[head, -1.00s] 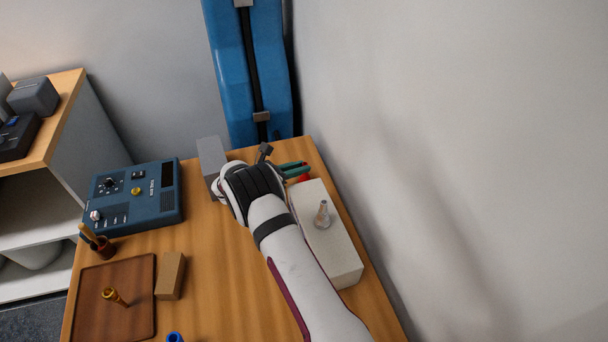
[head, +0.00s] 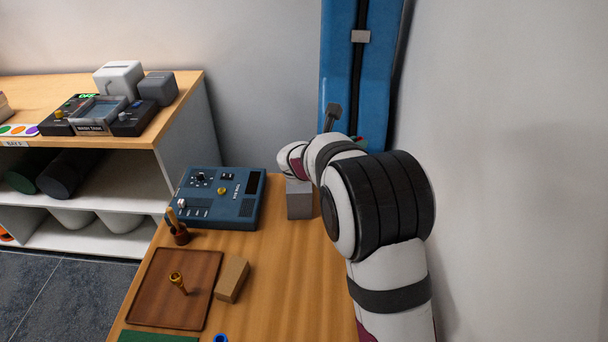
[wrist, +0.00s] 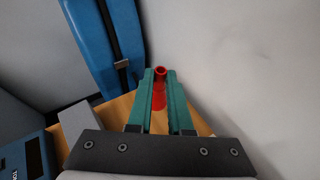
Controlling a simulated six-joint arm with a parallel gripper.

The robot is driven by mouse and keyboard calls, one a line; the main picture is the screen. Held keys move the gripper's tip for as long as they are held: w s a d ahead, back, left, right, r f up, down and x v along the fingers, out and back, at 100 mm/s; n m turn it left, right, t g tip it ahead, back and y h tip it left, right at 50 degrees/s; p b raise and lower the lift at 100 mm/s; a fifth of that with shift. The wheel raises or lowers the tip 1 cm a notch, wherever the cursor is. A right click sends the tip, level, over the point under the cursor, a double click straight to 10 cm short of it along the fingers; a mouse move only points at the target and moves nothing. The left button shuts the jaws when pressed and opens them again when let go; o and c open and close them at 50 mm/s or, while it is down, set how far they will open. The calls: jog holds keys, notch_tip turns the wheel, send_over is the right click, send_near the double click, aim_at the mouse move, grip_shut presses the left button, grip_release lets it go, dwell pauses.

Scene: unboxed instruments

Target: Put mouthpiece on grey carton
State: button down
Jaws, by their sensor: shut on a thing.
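My gripper (wrist: 160,84) is shut on a red mouthpiece (wrist: 159,99), held between its green fingers in the wrist view. The mouthpiece's ring-shaped end shows at the fingertips. In the head view my arm hides the mouthpiece and nearly all of the fingers. The grey carton (head: 299,201) stands near the back edge of the wooden table, partly behind my wrist. It also shows in the wrist view (wrist: 76,122), to the left of the fingers and apart from them.
A blue device (head: 215,198) sits left of the grey carton. A tall blue case (head: 345,75) stands behind the table. A wall is close on the right.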

jog(key=shift+w+a+f+n+t+y, duration=0.15)
jog(key=shift+w+a+f+n+y, duration=0.2)
jog(key=shift+a+f, duration=1.6)
jog(key=shift+w+a+f+n+t+y, duration=0.3)
jog(key=shift+a+f, duration=0.6)
jog(key=shift+a, duration=1.9)
jog(key=shift+w+a+f+n+t+y, duration=0.1)
jog(key=shift+w+a+f+n+y, duration=0.3)
jog(key=shift+a+f, duration=1.55)
jog(key=shift+a+r, duration=0.4)
jog(key=shift+a, duration=0.05)
jog(key=c, duration=0.8)
grip_release()
jog(key=shift+c, duration=0.2)
